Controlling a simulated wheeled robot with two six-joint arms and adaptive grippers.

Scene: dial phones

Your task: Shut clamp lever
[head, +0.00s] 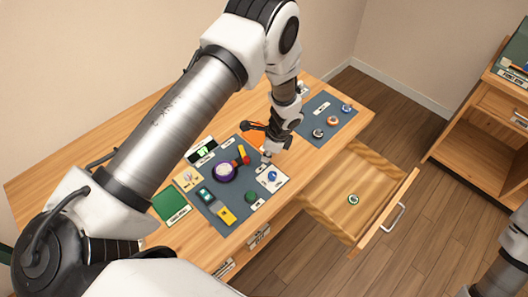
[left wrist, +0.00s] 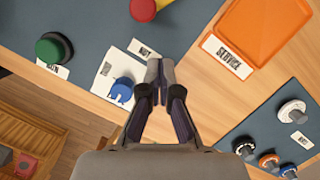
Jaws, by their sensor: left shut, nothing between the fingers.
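A red and yellow lever (head: 243,155), which looks like the clamp lever, stands beside a round purple-rimmed piece (head: 222,172) on the grey mat in the head view. Only its red end (left wrist: 143,8) and a bit of yellow show at the top edge of the left wrist view. My left gripper (head: 265,156) is shut and empty, to the right of the lever and apart from it. In the left wrist view its fingertips (left wrist: 160,70) meet near a white plate with a blue knob (left wrist: 121,90). My right gripper is out of view.
A green knob (head: 251,197) and a yellow device (head: 226,215) stand on the mat. An orange tray (left wrist: 262,35) labelled SERVICE and a second mat (left wrist: 262,125) with several knobs lie to the right. An open drawer (head: 384,220) juts out in front.

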